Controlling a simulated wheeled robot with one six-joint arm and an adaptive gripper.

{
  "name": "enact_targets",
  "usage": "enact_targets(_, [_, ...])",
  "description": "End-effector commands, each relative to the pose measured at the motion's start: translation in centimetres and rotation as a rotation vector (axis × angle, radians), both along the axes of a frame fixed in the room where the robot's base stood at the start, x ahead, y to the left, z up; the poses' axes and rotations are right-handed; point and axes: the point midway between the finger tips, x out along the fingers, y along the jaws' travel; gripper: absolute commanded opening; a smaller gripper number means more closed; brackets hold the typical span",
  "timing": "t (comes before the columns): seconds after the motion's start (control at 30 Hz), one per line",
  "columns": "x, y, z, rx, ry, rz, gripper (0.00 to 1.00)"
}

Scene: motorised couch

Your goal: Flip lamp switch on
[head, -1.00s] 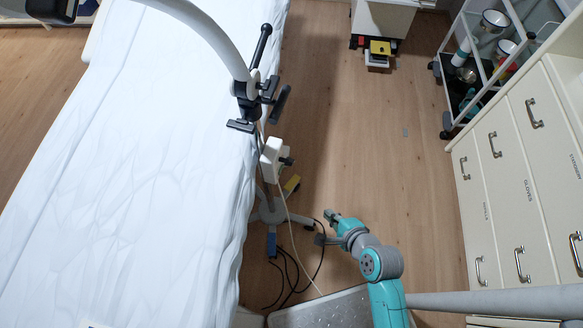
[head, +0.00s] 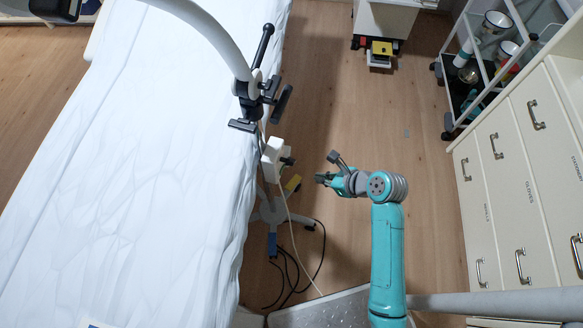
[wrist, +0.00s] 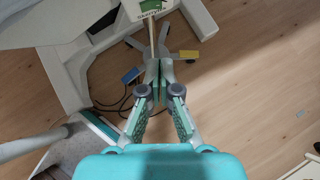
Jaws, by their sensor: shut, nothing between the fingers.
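The lamp's white curved arm (head: 205,32) and dark joint (head: 250,92) stand beside the couch. Below them, a white box (head: 271,160) on the lamp's stand has a small dark and green part (head: 287,161) on its right side, perhaps the switch; its on or off position is too small to tell. In the wrist view, a green panel with dark lettering (wrist: 153,5) shows at the top edge, partly cut off. My gripper (head: 320,178) is shut and empty, to the right of and slightly below the box, apart from it. Its fingers also meet in the wrist view (wrist: 158,68).
The white-covered couch (head: 110,170) fills the left. The lamp's wheeled base (head: 268,213) and loose black cables (head: 290,275) lie on the floor below. Cream drawers (head: 515,185) and a trolley (head: 470,75) line the right.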

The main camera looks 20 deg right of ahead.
Motion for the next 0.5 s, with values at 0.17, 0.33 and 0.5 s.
enact_targets(0.17, [0.0,0.0,0.0,-0.001,-0.001,0.0,0.0])
enact_targets(0.33, [0.4,0.3,-0.5,-0.002,-0.001,0.001,0.0])
enact_targets(0.5, [1.7,1.4,-2.2,-0.002,-0.001,0.004,0.0])
